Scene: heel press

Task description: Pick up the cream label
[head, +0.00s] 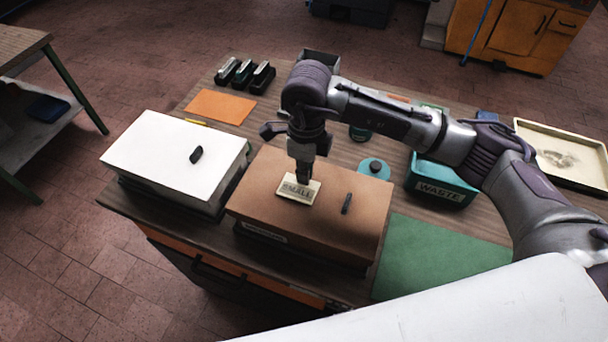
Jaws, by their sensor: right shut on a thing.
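The cream label (296,194) is a small pale rectangle with dark lettering. It is at the top of the brown box (290,225) in the middle of the table; I cannot tell whether it touches the lid. My right gripper (303,179) points down at the label's upper edge and is shut on it. The fingertips partly hide that edge. My left gripper is not in view.
A white-topped box (170,150) stands left of the brown box. A teal WASTE bin (441,188), a cream tray (590,178) and a green mat (430,250) lie to the right. An orange sheet (219,106) and several dark stamps (243,75) are behind.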

